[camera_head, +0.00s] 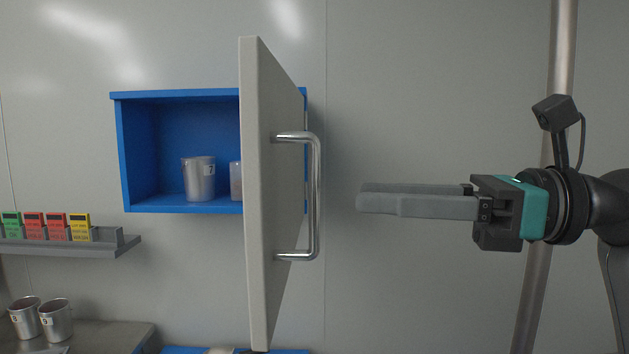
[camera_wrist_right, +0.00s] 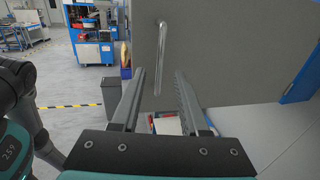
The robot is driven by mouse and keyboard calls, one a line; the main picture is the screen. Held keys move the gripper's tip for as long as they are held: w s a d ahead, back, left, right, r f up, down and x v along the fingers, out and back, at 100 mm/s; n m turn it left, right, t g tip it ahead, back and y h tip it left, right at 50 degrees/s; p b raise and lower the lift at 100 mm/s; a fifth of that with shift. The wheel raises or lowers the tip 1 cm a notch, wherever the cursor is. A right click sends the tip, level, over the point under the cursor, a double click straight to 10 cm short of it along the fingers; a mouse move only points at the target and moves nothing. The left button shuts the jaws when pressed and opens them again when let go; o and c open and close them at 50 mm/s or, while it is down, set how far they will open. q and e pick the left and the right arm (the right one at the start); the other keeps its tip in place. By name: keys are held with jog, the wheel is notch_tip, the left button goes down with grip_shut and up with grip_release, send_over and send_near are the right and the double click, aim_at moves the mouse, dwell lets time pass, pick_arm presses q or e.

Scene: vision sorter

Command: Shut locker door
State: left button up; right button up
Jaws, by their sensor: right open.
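The blue locker (camera_head: 140,207) is on the wall, with its grey door (camera_head: 270,190) swung wide open toward me. The door has a metal bar handle (camera_head: 316,195) on the face turned to the right. A metal cup (camera_head: 199,180) stands inside the locker, and a second container (camera_head: 236,180) is partly hidden by the door. My right gripper (camera_head: 360,199) is open and empty, to the right of the handle and apart from it. In the right wrist view, the door (camera_wrist_right: 230,50) and its handle (camera_wrist_right: 161,60) show beyond the open fingers (camera_wrist_right: 157,80). My left gripper is out of view.
A grey shelf (camera_head: 70,246) with several coloured cards is at the left. Two metal cups (camera_head: 57,320) stand on a counter (camera_head: 115,338) at lower left. A blue edge (camera_head: 180,350) shows below the locker. Free space lies between my right gripper and the door.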

aim_at(315, 194)
jog(key=p+x, duration=0.1)
jog(key=x, duration=0.6)
jog(key=shift+a, duration=0.15)
jog(key=shift+c, duration=0.3)
grip_shut()
dwell(0.9)
